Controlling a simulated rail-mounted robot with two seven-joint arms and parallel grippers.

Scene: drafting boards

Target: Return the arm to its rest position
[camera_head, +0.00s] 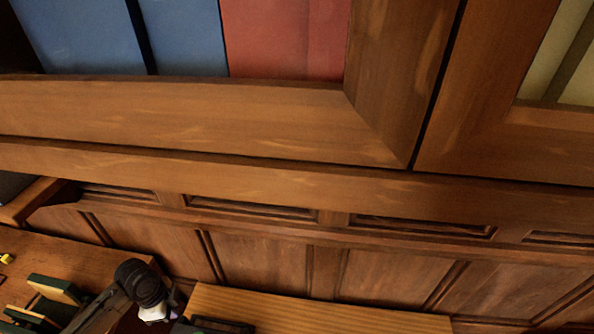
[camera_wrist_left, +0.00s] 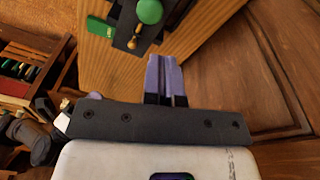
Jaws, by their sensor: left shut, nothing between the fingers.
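My left arm comes in at the bottom left of the head view, and a dark rounded part of it shows there. My left gripper shows only as a small whitish and purple bit (camera_head: 172,312) near the bottom edge. In the left wrist view its two pale purple fingers (camera_wrist_left: 167,78) lie together, shut, with nothing between them. They are over or beside a light wooden board (camera_wrist_left: 206,22); I cannot tell the height.
A dark plate with a green knob (camera_wrist_left: 149,11) and a green label (camera_wrist_left: 101,27) lie near the fingers. Green blocks (camera_head: 58,289) stand on a wooden surface at the left. A panelled wooden wall (camera_head: 262,265) stands behind.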

